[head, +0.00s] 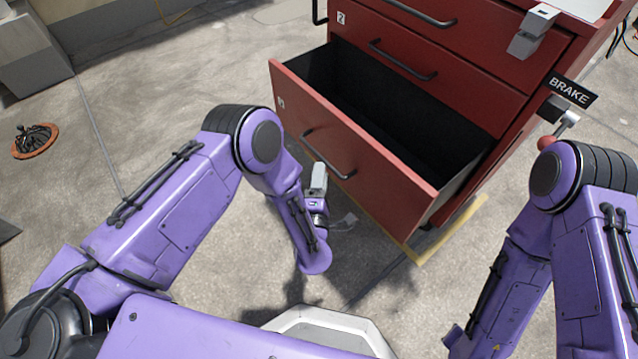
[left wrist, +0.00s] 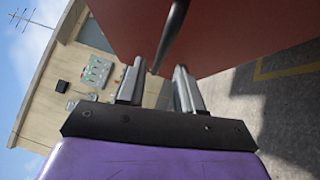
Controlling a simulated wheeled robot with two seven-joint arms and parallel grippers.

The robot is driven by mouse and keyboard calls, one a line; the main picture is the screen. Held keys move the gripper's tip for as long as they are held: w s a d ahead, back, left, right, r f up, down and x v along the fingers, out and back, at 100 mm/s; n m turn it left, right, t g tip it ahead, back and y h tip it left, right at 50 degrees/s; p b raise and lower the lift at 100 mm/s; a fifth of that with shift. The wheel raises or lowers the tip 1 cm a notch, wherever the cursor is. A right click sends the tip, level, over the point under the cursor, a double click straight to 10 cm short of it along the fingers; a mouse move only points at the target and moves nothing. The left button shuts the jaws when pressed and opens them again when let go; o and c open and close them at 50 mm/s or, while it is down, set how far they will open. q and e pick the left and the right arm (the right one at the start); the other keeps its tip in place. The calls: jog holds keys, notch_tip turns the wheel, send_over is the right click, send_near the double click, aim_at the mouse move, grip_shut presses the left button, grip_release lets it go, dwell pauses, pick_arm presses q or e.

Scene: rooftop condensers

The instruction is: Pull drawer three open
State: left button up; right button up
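Drawer three (head: 375,185), the low red drawer with a small "3" label, stands well open and shows its dark, empty-looking inside. Its black bar handle (head: 328,158) is on the front panel. My left gripper (head: 319,172) is just below the handle in the head view. In the left wrist view, the two grey fingers (left wrist: 157,82) are apart, and the dark handle bar (left wrist: 172,35) reaches down to the space between their tips. I cannot tell whether they touch it. My right arm is at the right, but its gripper is out of view.
The red cabinet (head: 475,75) has closed drawers above, one labelled "2" with a black handle (head: 402,60). A grey latch-like block (head: 533,32) is at its upper right. A BRAKE sign (head: 570,90) hangs beside a red-knobbed lever (head: 547,142).

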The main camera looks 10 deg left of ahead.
pick_arm(q)
jog(key=s, duration=0.5)
jog(key=shift+d+f, duration=0.3)
jog(key=shift+f, duration=0.05)
jog(key=s+a+f+m+g+h, duration=0.1)
jog(key=s+a+f+m+g, duration=0.2)
jog(key=s+f+m+g, duration=0.3)
jog(key=s+a+f+m+g+h, duration=0.2)
jog(key=s+a+f+m+g, duration=0.15)
jog(key=f+m, duration=0.35)
jog(key=s+a+r+m+g+y, duration=0.15)
jog(key=s+a+g+y, duration=0.4)
jog(key=s+a, duration=0.95)
notch_tip(320, 180, up, 24)
jog(key=g+h+p, duration=0.1)
jog(key=p, duration=2.3)
jog(key=shift+w+d+f, duration=0.2)
jog(key=shift+w+d, duration=0.15)
jog(key=shift+d, duration=0.05)
